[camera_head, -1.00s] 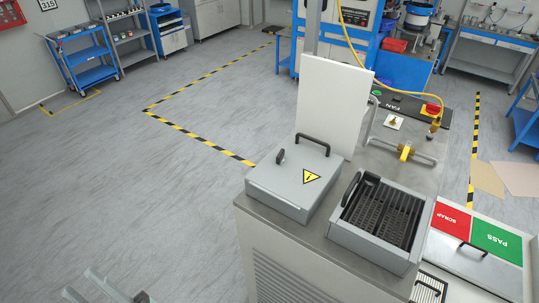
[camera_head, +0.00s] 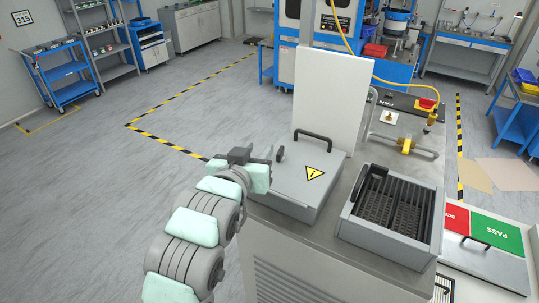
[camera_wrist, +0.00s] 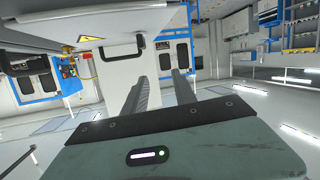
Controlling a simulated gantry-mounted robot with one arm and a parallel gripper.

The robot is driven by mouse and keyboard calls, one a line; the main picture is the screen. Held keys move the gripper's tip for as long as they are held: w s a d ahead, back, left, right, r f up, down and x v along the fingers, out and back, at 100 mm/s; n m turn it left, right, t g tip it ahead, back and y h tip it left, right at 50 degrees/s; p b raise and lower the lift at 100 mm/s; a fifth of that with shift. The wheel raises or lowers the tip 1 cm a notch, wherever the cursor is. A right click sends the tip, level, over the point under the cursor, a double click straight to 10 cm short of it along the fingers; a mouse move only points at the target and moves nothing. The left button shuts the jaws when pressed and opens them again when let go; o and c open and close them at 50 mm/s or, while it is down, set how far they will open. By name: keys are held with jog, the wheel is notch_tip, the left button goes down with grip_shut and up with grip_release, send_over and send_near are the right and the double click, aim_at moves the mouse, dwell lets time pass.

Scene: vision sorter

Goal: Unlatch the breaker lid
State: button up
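The breaker lid (camera_head: 300,178) is a grey, shut box lid with a yellow warning triangle and a black bar handle (camera_head: 314,136) at its back. A small dark upright latch lever (camera_head: 281,153) stands at its left back edge. My gripper (camera_head: 262,154) is at the left of the lid, near the lever. In the head view I cannot tell whether it touches the lid. In the wrist view the two fingers (camera_wrist: 158,85) are apart with nothing between them. The warning triangle also shows in the wrist view (camera_wrist: 89,39), left of the fingers.
A white upright panel (camera_head: 332,95) stands behind the lid. A grey bin with dark slats (camera_head: 440,215) is to the right. The floor at left is clear.

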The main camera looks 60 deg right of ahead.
aim_at(280, 151)
jog(key=s+f, duration=0.1)
jog(key=s+f+m+y, duration=0.1)
jog(key=shift+s+f+g+y, duration=0.2)
jog(key=shift+s+g+y, duration=0.1)
jog(key=shift+s+g, duration=0.1)
jog(key=p+x, duration=0.2)
jog(key=x, duration=0.8)
jog(key=shift+d, duration=0.35)
jog(key=shift+c, duration=0.5)
grip_shut()
